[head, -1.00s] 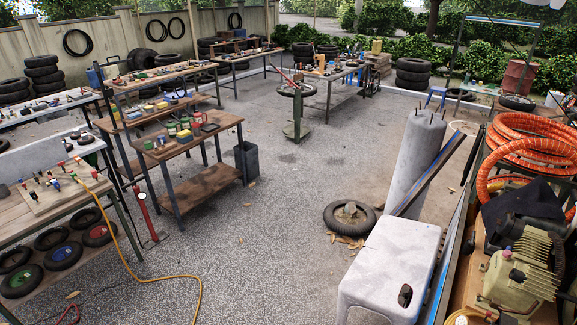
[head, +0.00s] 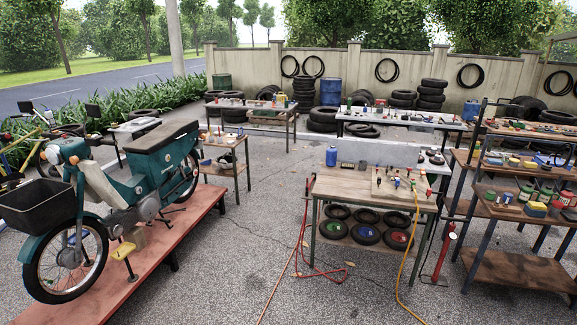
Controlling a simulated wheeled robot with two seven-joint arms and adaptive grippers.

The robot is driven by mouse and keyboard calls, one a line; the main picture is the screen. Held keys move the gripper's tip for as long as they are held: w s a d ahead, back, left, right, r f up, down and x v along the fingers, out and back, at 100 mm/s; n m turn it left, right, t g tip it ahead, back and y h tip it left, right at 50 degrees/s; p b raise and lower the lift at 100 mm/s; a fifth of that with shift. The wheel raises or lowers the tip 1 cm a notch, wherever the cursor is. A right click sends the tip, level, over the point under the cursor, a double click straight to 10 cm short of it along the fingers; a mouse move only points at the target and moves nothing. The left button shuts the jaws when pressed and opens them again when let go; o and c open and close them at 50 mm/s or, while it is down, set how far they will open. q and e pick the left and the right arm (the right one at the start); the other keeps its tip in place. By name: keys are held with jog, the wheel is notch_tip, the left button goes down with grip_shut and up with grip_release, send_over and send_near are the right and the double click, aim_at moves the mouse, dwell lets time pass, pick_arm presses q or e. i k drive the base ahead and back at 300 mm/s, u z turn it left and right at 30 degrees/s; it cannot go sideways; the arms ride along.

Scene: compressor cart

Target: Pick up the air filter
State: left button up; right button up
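I cannot make out a part that is clearly an air filter in the current head view. Many small items lie on the benches, too small to tell apart. Neither of my grippers shows.
A teal moped (head: 125,180) stands on a red platform (head: 150,255) at left. A wooden workbench (head: 345,185) with tyres below stands right of centre. A yellow hose (head: 410,265) and a red hose (head: 298,240) trail on the floor. The gravel between platform and bench (head: 235,260) is open.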

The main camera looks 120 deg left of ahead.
aim_at(345, 165)
jog(key=u, duration=3.95)
jog(key=i, duration=1.75)
jog(key=u, duration=0.55)
jog(key=i, duration=4.5)
jog(key=z, duration=1.5)
jog(key=i, duration=1.2)
jog(key=z, duration=1.1)
